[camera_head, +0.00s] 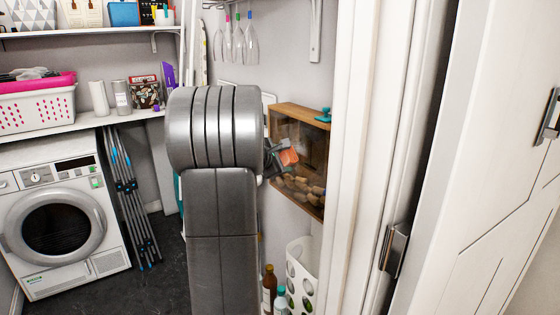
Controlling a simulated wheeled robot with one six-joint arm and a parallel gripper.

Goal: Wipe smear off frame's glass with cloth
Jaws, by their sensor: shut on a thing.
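The frame (300,110) is a wooden, glass-fronted box on the right-hand wall, with cork-like pieces (303,189) behind its glass. My gripper (281,157) is in front of the left part of the glass, partly hidden by my own grey arm. It is shut on a small orange cloth (289,156), which is at or very close to the glass; I cannot tell whether it touches. I cannot make out a smear.
A small teal object (324,115) sits on the frame's top. Below are bottles (269,290) and a white perforated basket (301,268). Glasses (238,42) hang above. The white door frame (362,150) stands close on the right. A dryer (60,222) and folded rack (133,195) are left.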

